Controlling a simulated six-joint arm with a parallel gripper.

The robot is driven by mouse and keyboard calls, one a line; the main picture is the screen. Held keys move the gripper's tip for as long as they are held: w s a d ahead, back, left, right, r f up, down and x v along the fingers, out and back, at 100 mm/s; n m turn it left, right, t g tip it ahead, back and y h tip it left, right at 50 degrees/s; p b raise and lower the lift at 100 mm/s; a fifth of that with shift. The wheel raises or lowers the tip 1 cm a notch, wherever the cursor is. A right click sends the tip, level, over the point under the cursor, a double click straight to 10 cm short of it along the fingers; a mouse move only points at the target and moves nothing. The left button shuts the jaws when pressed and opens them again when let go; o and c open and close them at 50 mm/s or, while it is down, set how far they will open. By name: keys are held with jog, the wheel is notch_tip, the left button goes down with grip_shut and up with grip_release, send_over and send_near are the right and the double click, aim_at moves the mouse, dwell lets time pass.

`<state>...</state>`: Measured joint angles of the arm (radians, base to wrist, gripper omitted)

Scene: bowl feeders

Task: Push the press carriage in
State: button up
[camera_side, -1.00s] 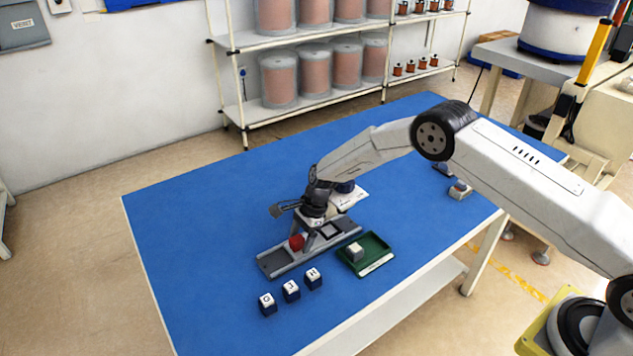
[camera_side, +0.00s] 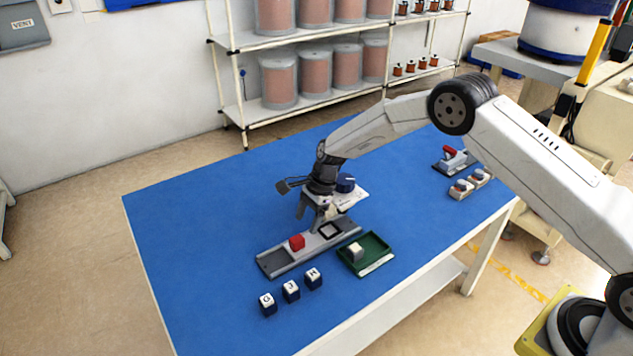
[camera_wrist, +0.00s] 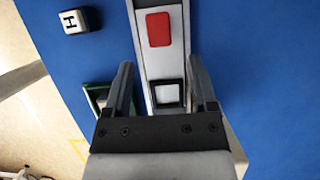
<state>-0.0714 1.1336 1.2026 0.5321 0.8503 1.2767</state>
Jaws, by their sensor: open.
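The press is a long grey rail (camera_side: 275,262) lying on the blue table. On it sits a light grey carriage with a red block (camera_side: 297,242) and a black square frame (camera_side: 330,231) with a pale centre. In the wrist view the red block (camera_wrist: 158,29) lies beyond my fingertips, and the black frame (camera_wrist: 167,93) shows between my fingers. My gripper (camera_side: 312,212) is open and empty above the rail, near the frame end. It also shows in the wrist view (camera_wrist: 162,66), its fingers on either side of the rail. Its exact height is unclear.
A green tray (camera_side: 376,268) holding a pale block stands beside the rail. Several lettered cubes (camera_side: 291,291) stand in front. A white plate with a dark blue round part (camera_side: 345,183) is behind my gripper. A red-handled device (camera_side: 453,157) and a small rack (camera_side: 470,186) stand farther right. The table's left is clear.

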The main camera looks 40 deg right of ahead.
aim_at(297, 238)
jog(key=shift+v, duration=0.85)
jog(key=a+h, duration=0.3)
jog(key=shift+s+a+r, duration=0.1)
jog(key=shift+s, duration=0.05)
jog(key=shift+a+r+h, duration=0.2)
jog(key=shift+a+h, duration=0.2)
jog(key=shift+h, duration=0.3)
jog(key=shift+f, duration=0.1)
jog(key=shift+f, duration=3.8)
